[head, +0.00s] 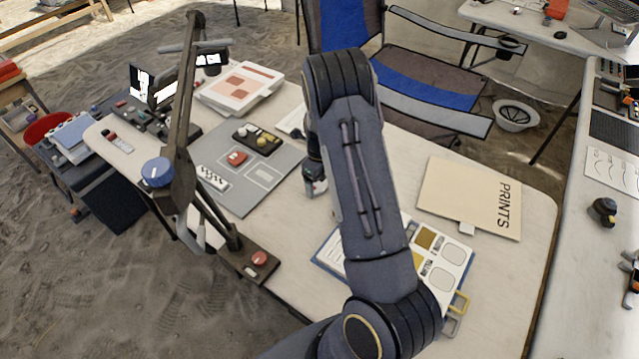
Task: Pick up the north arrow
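I cannot pick out the north arrow for sure; it may be hidden by my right arm or too small to tell. My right gripper (315,184) points down over the white table, just right of the grey mat (285,158). It is mostly hidden behind my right forearm, and its finger opening does not show. On the mat are a red piece (237,158), a dark tray (257,139) with small pale and yellow pieces, and a white strip with black marks (212,178). My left gripper is not in view.
A dark stand with a blue knob (157,172) rises at the table's left. A beige PRINTS folder (455,195) lies on the right. An open binder (440,262) lies partly under my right arm. A blue folding chair (425,80) stands behind the table.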

